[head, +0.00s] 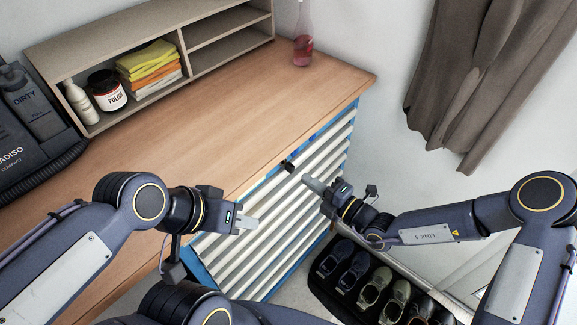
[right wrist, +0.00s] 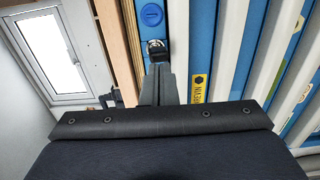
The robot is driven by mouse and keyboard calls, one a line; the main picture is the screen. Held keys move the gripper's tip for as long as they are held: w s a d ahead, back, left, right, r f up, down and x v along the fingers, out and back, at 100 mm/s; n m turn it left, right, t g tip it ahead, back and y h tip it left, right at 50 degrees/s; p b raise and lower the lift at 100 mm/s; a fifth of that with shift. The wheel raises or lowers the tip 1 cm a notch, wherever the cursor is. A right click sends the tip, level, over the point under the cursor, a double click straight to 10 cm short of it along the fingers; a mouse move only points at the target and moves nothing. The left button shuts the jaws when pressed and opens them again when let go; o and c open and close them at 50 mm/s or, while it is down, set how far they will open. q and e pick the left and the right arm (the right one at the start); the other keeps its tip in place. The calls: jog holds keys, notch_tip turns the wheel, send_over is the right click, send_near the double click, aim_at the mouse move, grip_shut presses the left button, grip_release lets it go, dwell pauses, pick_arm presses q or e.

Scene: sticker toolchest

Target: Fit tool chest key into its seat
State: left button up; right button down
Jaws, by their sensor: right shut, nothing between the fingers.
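The tool chest (head: 262,240) has a wooden top, a blue frame and pale drawer fronts. A small black piece, seemingly the key (head: 287,166), is at the chest's upper front edge. In the right wrist view a dark piece with a shiny part (right wrist: 157,46) is on the blue strip, just beyond my fingertips; how deep it sits in its seat I cannot tell. My right gripper (head: 310,182) is shut and empty, close in front of it; its fingers also show in the right wrist view (right wrist: 158,72). My left gripper (head: 248,222) hovers over the drawer fronts, apart from the key.
A blue round disc (right wrist: 151,14) is beside the dark piece. A shelf unit (head: 180,60) with yellow cloths and a jar stands at the back of the worktop. A shoe rack (head: 365,285) is below my right arm.

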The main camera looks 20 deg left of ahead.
jog(key=shift+x, duration=1.6)
dwell(0.5)
jog(key=shift+s+d, duration=0.15)
jog(key=shift+d, duration=0.4)
jog(key=p, duration=0.2)
send_near(294, 170)
jog(key=shift+a, duration=0.65)
jog(key=shift+r, duration=0.1)
